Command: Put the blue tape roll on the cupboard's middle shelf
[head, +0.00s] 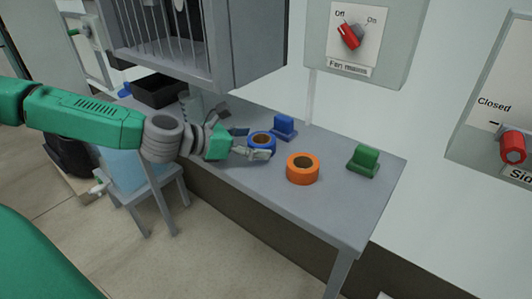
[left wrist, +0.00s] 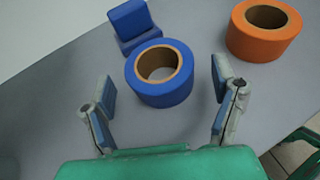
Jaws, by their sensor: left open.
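The blue tape roll (head: 262,138) lies flat on the grey table, and in the left wrist view (left wrist: 178,88) it sits just ahead of and partly between my left fingers. My left gripper (head: 252,143) is open around the roll's near side; both fingers show apart from it in the left wrist view (left wrist: 160,105). The cupboard (head: 225,45) hangs above the table's left part, with a barred front; its shelves cannot be made out. My right gripper is not in view.
An orange tape roll (head: 303,170) lies right of the blue one. A blue block-like holder (head: 284,127) stands behind it and a green one (head: 363,160) farther right. A black bin (head: 160,90) stands at the table's left end. A chair (head: 150,190) stands in front.

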